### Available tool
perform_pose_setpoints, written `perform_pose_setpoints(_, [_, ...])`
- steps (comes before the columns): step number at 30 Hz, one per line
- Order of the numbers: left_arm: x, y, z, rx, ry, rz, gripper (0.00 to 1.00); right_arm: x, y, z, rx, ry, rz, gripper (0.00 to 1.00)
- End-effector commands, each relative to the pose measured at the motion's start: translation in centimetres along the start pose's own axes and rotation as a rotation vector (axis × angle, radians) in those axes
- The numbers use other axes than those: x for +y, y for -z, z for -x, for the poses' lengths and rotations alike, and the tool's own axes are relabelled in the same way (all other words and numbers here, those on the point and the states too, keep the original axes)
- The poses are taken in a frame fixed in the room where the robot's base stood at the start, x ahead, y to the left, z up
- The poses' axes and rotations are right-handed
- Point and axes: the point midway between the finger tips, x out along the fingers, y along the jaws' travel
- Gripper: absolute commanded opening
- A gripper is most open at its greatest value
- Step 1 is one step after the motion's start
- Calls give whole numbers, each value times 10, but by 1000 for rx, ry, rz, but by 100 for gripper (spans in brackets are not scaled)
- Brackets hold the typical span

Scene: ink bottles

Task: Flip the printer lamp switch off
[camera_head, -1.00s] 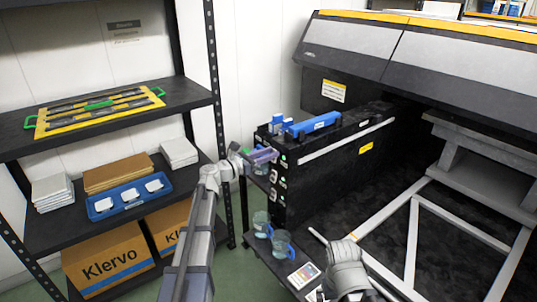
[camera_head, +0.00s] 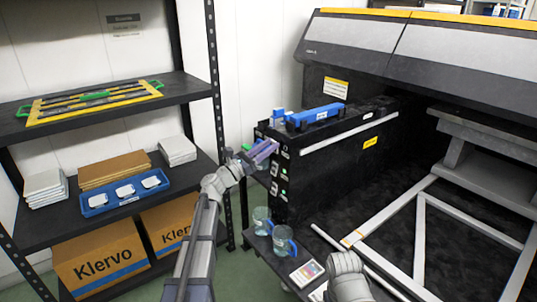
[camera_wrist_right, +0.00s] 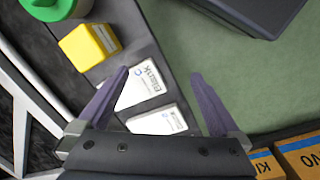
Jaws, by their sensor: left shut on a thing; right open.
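The black printer ink unit (camera_head: 330,165) stands on the printer's dark deck. Its narrow left face (camera_head: 282,172) carries a column of small switches and lights, some of them green. My left gripper (camera_head: 264,150) has its purple fingers at the top of that face, angled up to the right. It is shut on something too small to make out. The fingers partly cover the panel, so I cannot tell the lamp switch's position or whether they touch it. My right gripper (camera_wrist_right: 163,95) is open and empty in the right wrist view, above white labelled cards (camera_wrist_right: 158,121).
Blue bottle parts (camera_head: 318,117) lie on top of the unit. Clear jugs with blue handles (camera_head: 283,240) stand below the panel. A shelf rack (camera_head: 110,125) with a blue tray stands at the left. A yellow box (camera_wrist_right: 90,47) lies near the right gripper.

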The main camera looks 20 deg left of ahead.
Motion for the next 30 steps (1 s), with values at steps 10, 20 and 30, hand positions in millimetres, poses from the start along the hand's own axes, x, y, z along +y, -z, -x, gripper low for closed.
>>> perform_pose_setpoints(10, [0, 0, 0, -9, 0, -1, 0, 0, 0, -2, 0, -1, 0, 100])
perform_pose_setpoints(20, [0, 0, 0, -8, 0, -1, 65, 0, 0, -2, 0, -1, 0, 100])
perform_pose_setpoints(30, [-2, 2, 2, -8, 0, -1, 65, 0, 0, -4, 0, -1, 0, 100])
